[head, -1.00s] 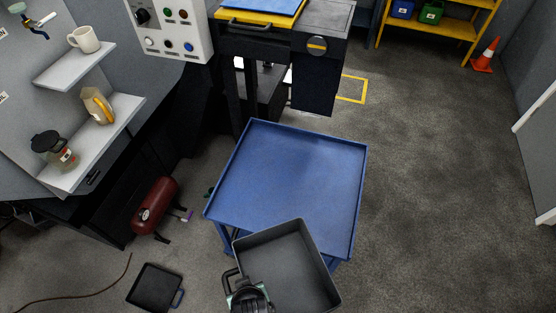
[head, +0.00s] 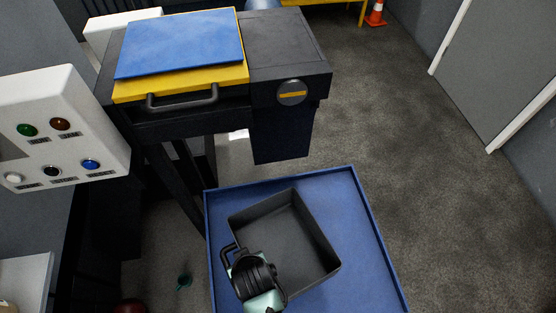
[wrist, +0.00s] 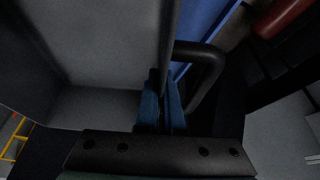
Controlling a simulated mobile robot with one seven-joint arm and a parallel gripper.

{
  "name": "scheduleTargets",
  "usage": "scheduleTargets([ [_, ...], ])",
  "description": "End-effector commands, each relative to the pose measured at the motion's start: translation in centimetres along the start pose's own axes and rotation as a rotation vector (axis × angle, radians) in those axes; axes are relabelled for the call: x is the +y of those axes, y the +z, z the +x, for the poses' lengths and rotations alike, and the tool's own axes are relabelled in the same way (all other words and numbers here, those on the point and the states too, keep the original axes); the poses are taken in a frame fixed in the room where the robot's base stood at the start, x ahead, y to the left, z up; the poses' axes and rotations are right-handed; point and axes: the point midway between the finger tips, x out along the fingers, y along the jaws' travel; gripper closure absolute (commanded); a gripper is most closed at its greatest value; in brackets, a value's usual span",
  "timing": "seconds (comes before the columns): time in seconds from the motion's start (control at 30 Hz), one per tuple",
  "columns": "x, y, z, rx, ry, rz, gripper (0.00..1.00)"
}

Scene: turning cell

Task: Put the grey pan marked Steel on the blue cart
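The grey pan (head: 292,240) is a deep, empty, square tray with a loop handle on its left side. It lies over the top of the blue cart (head: 345,200), inside the cart's rim in the head view. Whether it touches the cart top or hangs just above it, I cannot tell. No Steel marking shows. My gripper (head: 245,260) is at the pan's left wall beside the handle. In the wrist view the blue fingertips (wrist: 161,108) are closed on the pan's wall (wrist: 171,45), with the handle (wrist: 208,70) just to the right.
A dark machine with a blue-and-yellow lid (head: 180,48) and handle stands behind the cart. A white control panel (head: 60,130) with several buttons is at the left. Open floor (head: 400,130) lies right of the cart. An orange cone (head: 376,14) is at the far back.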

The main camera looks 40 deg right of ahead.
Motion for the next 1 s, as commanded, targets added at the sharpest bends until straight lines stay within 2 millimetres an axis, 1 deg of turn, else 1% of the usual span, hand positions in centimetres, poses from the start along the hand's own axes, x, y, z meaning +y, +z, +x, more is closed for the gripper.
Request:
scheduleTargets([
  [0.03,1.7,0.2,2.1,0.005,0.021,0.046,1.00],
  [0.1,3.7,0.1,3.0,0.006,0.045,0.105,1.00],
  [0.2,5.9,0.1,3.8,0.007,0.071,0.176,1.00],
  [0.33,7.7,0.0,4.2,0.009,0.091,0.235,1.00],
  [0.47,8.4,0.3,5.0,0.007,0.098,0.260,1.00],
  [0.6,8.4,1.3,7.3,0.005,0.099,0.262,1.00],
  [0.7,8.4,1.8,8.7,0.007,0.099,0.261,1.00],
  [0.87,8.4,2.4,10.0,0.007,0.099,0.260,1.00],
  [1.0,8.4,3.2,12.0,0.007,0.099,0.260,1.00],
])
